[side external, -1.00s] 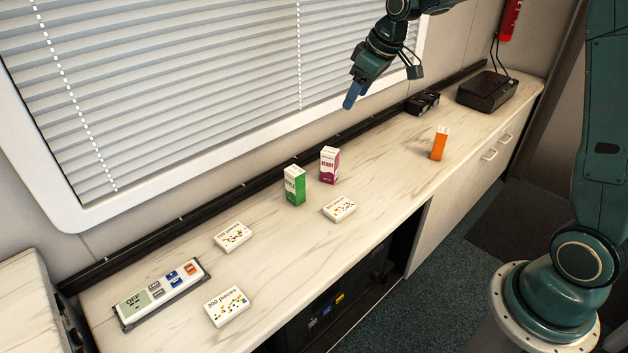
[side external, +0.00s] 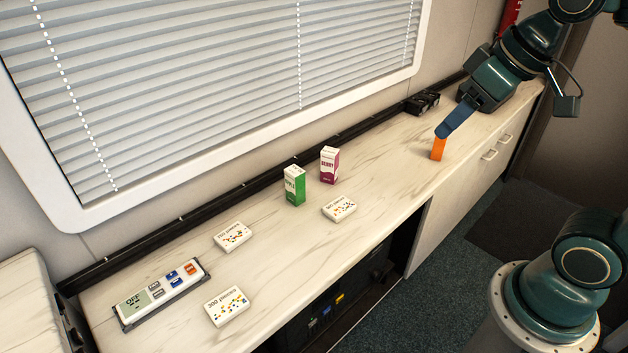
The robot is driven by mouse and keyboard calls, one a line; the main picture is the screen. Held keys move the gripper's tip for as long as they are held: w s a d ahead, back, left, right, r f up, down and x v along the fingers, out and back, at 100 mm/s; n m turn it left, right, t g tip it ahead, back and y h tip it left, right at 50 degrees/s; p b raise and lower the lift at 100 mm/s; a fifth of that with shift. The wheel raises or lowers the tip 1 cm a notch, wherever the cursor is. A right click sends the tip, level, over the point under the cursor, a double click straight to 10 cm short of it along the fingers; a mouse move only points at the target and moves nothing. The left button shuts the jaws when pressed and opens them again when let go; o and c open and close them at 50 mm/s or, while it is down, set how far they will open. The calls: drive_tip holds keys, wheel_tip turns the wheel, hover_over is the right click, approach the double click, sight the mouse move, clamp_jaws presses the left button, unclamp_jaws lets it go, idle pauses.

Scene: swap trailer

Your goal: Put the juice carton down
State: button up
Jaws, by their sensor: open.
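An orange juice carton (side external: 438,149) stands upright on the marble-patterned counter toward the right. My gripper (side external: 443,134) is at the top of this carton, with its blue fingers hiding the carton's upper part. The gripper is open; I cannot tell whether the fingers touch the carton. A green carton (side external: 294,186) and a purple carton labelled BERRY (side external: 329,165) stand upright side by side near the middle of the counter.
White puzzle boxes (side external: 339,208), (side external: 233,236) and (side external: 227,306) lie flat on the counter (side external: 390,165). A panel with buttons (side external: 160,294) is at the left end. A black object (side external: 422,103) sits by the back rail. The counter between the purple and orange cartons is clear.

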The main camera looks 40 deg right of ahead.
drive_tip(key=shift+m, duration=0.3)
drive_tip(key=s, duration=0.2)
drive_tip(key=s+f, duration=0.1)
drive_tip(key=s, duration=0.2)
drive_tip(key=shift+s+a+f, duration=0.15)
drive_tip(key=shift+s+f, duration=0.15)
drive_tip(key=shift+f, duration=0.1)
drive_tip(key=shift+o, duration=0.4)
drive_tip(key=shift+w, duration=0.15)
drive_tip(key=w+d+m+g+h, duration=0.1)
drive_tip(key=w+d+m+h, duration=0.4)
drive_tip(key=w+d, duration=1.55)
drive_tip(key=w+d+f+m+g, duration=0.1)
drive_tip(key=d+f+m, duration=0.3)
drive_tip(key=d+f, duration=0.6)
drive_tip(key=w+d+f+m+g, duration=0.1)
drive_tip(key=w+d+f+m, duration=0.3)
drive_tip(key=d+f, duration=0.6)
drive_tip(key=d, duration=0.6)
drive_tip(key=shift+d+f+m+g+y, duration=0.2)
drive_tip(key=shift+d+m+g+y, duration=0.1)
drive_tip(key=shift+y, duration=0.1)
